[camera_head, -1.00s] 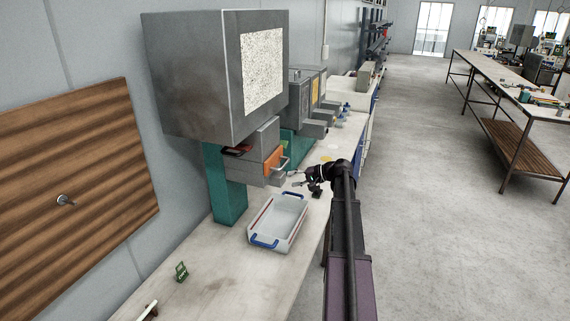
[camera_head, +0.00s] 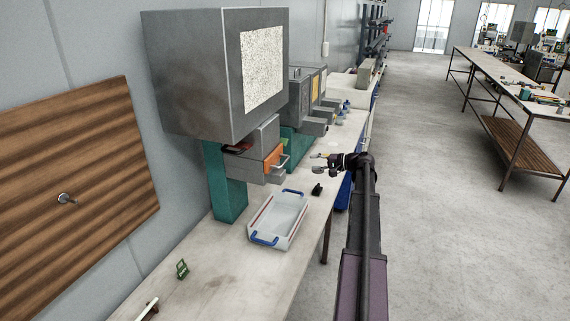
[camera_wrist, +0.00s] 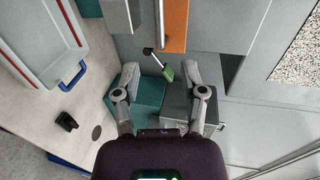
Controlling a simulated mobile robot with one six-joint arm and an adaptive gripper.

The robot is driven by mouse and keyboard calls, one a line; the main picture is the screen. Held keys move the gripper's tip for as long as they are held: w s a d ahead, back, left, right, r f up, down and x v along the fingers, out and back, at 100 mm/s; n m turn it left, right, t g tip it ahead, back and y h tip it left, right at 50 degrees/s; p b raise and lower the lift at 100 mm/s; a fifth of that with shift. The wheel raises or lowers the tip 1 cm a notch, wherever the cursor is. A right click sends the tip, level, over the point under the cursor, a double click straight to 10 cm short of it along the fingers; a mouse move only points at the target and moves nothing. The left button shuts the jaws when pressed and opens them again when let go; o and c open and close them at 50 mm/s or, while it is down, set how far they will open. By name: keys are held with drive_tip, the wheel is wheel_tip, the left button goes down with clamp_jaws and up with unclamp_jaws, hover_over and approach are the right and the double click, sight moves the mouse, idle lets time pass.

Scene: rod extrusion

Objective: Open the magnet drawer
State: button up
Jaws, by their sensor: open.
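The drawer with an orange front (camera_head: 273,160) and a silver bar handle (camera_head: 282,163) sits in the grey machine under the big grey box. Its front looks flush with the machine, though I cannot tell exactly. In the wrist view the orange front (camera_wrist: 174,25) and the upright-looking handle (camera_wrist: 158,22) are at the top, beyond my fingers. My gripper (camera_head: 319,163) is open and empty, to the right of the handle and apart from it. In the wrist view its fingers (camera_wrist: 162,70) are spread below the orange front, with nothing held between them.
A white tray with blue handles (camera_head: 253,226) stands on the bench (camera_head: 215,285) below the drawer. A small black object (camera_head: 317,189) lies beside it. A teal post (camera_head: 226,190) supports the machine. More grey machines (camera_head: 315,90) stand behind.

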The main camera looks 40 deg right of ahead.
sight(285, 161)
drive_tip(key=b+x, duration=0.2)
drive_tip(key=x, duration=1.1)
drive_tip(key=shift+a+b, duration=0.1)
drive_tip(key=shift+b, duration=0.2)
clamp_jaws()
